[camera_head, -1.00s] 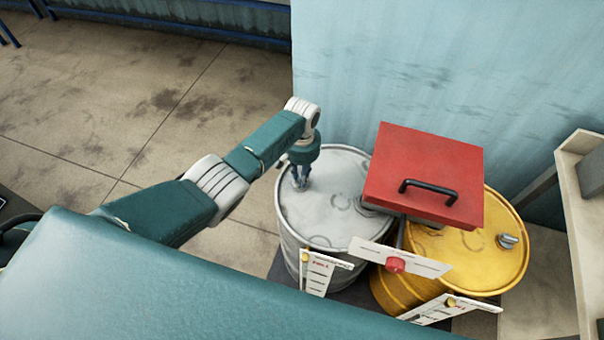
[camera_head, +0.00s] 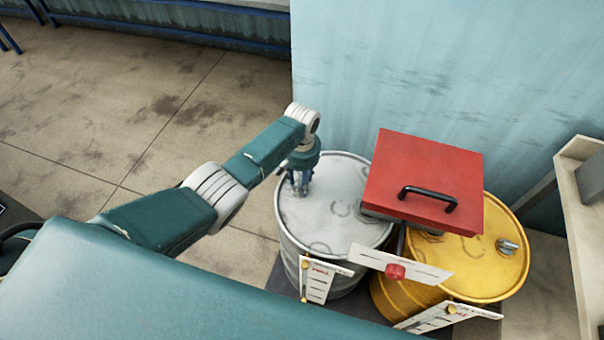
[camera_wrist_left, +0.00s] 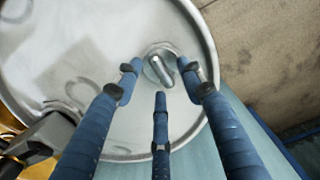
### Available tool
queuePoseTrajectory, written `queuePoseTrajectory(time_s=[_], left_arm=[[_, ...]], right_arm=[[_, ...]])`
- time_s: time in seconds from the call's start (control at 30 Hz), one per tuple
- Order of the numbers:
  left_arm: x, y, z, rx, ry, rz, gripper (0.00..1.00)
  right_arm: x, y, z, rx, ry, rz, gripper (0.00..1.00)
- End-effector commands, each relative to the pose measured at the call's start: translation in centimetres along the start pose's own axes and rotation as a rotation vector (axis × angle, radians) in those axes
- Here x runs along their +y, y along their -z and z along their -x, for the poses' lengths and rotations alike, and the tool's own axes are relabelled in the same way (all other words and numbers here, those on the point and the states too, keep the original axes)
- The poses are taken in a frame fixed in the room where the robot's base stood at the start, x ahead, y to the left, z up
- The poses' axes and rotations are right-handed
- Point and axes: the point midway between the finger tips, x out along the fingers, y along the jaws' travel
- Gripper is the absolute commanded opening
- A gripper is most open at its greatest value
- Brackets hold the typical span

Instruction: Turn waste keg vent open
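A grey metal keg (camera_head: 335,228) stands left of a yellow keg (camera_head: 478,275). My left gripper (camera_head: 300,190) points down over the far left part of the grey keg's lid. In the left wrist view, its three blue fingers (camera_wrist_left: 163,85) are open and spread around a small metal vent knob (camera_wrist_left: 160,69) on the grey lid (camera_wrist_left: 50,50). The knob stands between the fingertips, and I see no clear contact. In the head view the knob is hidden by the gripper. The yellow keg has a similar metal knob (camera_head: 508,247). My right gripper is not in view.
A red box (camera_head: 425,170) with a black handle sits above both kegs. White gauge plates (camera_head: 318,280) and a plate with a red knob (camera_head: 396,271) stand at the front. A pale blue wall (camera_head: 440,70) is behind; open floor (camera_head: 90,130) lies left.

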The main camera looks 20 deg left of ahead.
Motion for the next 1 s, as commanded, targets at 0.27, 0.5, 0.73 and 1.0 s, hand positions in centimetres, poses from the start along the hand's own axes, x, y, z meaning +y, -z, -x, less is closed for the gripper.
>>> queuePoseTrajectory(time_s=[0.27,0.5,0.73,1.0], left_arm=[[0.0,0.2,4.4,0.008,-0.001,-0.001,0.40],[0.0,0.1,9.3,0.005,0.000,0.000,0.40],[0.0,0.1,11.6,0.003,-0.001,0.001,0.40],[0.0,0.1,11.8,0.003,-0.001,0.001,0.40]], right_arm=[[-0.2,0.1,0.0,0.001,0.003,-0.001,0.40],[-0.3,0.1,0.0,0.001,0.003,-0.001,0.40],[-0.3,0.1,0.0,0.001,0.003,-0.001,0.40],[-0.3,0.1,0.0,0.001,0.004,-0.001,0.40]])
